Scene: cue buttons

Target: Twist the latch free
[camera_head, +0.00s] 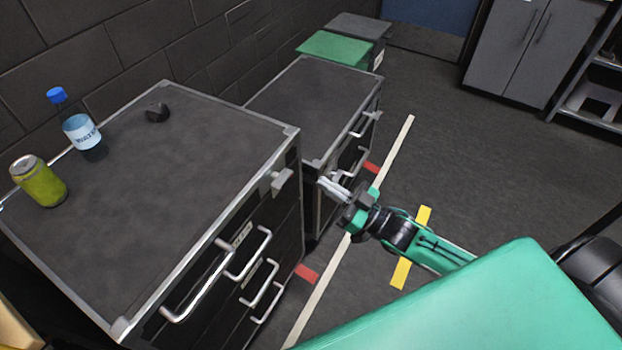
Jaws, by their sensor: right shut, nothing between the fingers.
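A small grey latch (281,180) sticks out from the near cabinet (190,150), just below the right corner of its top. My right gripper (328,186) is to the right of the latch, with a visible gap between them in the picture. Its pale fingers are shut with nothing between them and point left toward the latch. Behind the fingers is the front of the second cabinet (310,100). My left gripper is not in view.
A green can (38,182), a blue-capped bottle (82,131) and a small black object (157,112) stand on the near cabinet. Silver drawer handles (250,252) jut from its front. Floor on the right is open, with grey lockers (530,50) beyond.

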